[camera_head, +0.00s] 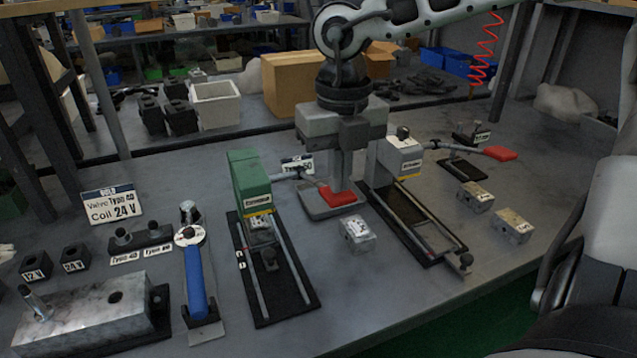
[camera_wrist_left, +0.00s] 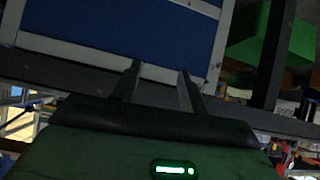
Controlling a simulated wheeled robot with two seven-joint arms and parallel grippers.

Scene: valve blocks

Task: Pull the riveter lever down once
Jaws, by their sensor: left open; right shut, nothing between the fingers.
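Two bench presses have red-handled levers, and I cannot read which is the riveter. The green press (camera_head: 248,180) is in the middle, and its lever with a red grip (camera_head: 338,196) reaches out to the right. The grey press (camera_head: 400,156) stands right of it, and its red grip (camera_head: 500,153) also reaches right. My left gripper (camera_wrist_left: 158,88) is open and empty in the left wrist view, before a blue panel.
A jointed arm on a pedestal (camera_head: 345,165) stands between the presses. Metal blocks (camera_head: 357,234) lie on the grey table. A blue-handled tool (camera_head: 196,280), a metal plate block (camera_head: 85,315) and a "Coil 24 V" sign (camera_head: 112,205) are at left.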

